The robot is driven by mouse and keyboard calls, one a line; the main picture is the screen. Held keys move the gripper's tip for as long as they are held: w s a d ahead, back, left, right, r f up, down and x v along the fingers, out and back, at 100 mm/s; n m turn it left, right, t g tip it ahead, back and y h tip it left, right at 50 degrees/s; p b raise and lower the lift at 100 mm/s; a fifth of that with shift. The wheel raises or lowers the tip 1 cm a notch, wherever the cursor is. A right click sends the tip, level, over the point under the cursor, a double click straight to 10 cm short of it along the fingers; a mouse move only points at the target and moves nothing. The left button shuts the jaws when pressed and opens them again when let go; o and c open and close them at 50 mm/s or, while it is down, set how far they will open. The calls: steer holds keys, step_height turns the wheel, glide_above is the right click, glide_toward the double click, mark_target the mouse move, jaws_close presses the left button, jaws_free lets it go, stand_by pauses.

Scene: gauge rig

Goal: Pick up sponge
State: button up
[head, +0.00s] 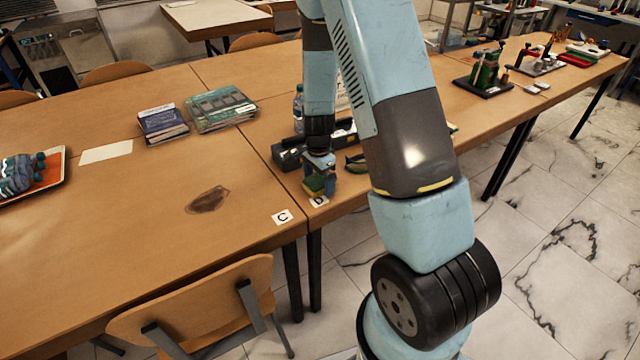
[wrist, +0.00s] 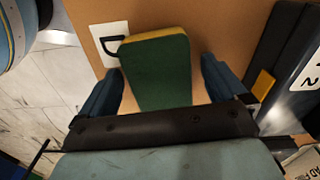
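The sponge (wrist: 158,72) is green with a yellow layer along its far edge. In the wrist view it lies on the wooden table between the two fingers of my gripper (wrist: 165,85). The fingers are apart, with a visible gap between each finger and the sponge. In the head view my gripper (head: 320,180) points down at the table's front edge, and the sponge (head: 315,185) shows partly behind its fingers.
A label "D" (head: 319,201) lies just in front, and a label "C" (head: 282,217) to the left. A black case (head: 288,154) stands close behind my gripper. A dark stain (head: 208,199), books (head: 162,124) and a boxed set (head: 220,108) are farther left.

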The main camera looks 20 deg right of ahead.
steer(key=c, duration=1.1)
steer(key=shift+r, duration=0.35)
steer(key=shift+c, duration=0.7)
step_height(320, 180, up, 2)
steer(key=shift+r, duration=0.1)
steer(key=s+r, duration=1)
steer(key=s, duration=0.4)
steer(key=shift+d, duration=0.2)
steer(key=shift+r, duration=0.1)
steer(key=o, duration=0.6)
steer(key=c, duration=0.4)
